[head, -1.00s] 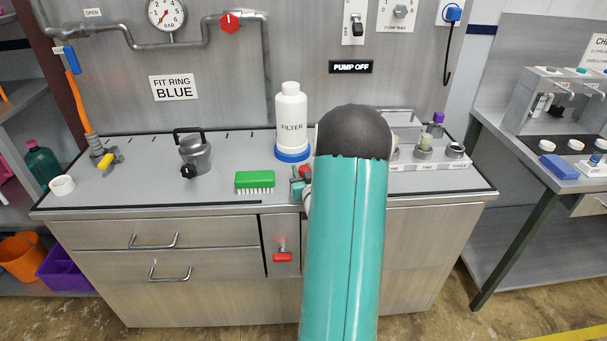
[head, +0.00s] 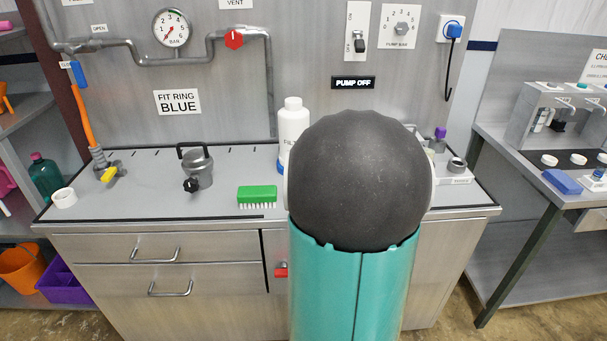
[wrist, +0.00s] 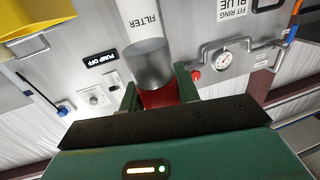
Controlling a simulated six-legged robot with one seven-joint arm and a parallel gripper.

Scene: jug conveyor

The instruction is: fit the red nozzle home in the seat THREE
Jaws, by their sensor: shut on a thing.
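In the wrist view my gripper (wrist: 159,92) is shut on the red nozzle (wrist: 160,97). The red part shows between the two jaws, and a grey cylinder (wrist: 149,65) stands out beyond it. I cannot tell whether that cylinder belongs to the nozzle. In the head view my own arm hides the gripper and the nozzle. The rightmost seat (head: 456,164) stands empty-looking at the right end of the bench, on a pale labelled block (head: 455,181). Its label is too small to read for sure. My arm covers most of the other seats.
The white filter bottle (head: 294,120) stands behind my arm, partly hidden. A green brush (head: 257,195) and a grey lidded pot (head: 197,168) are on the bench to the left. A purple-topped item (head: 439,139) stands behind the seats. The bench between pot and brush is clear.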

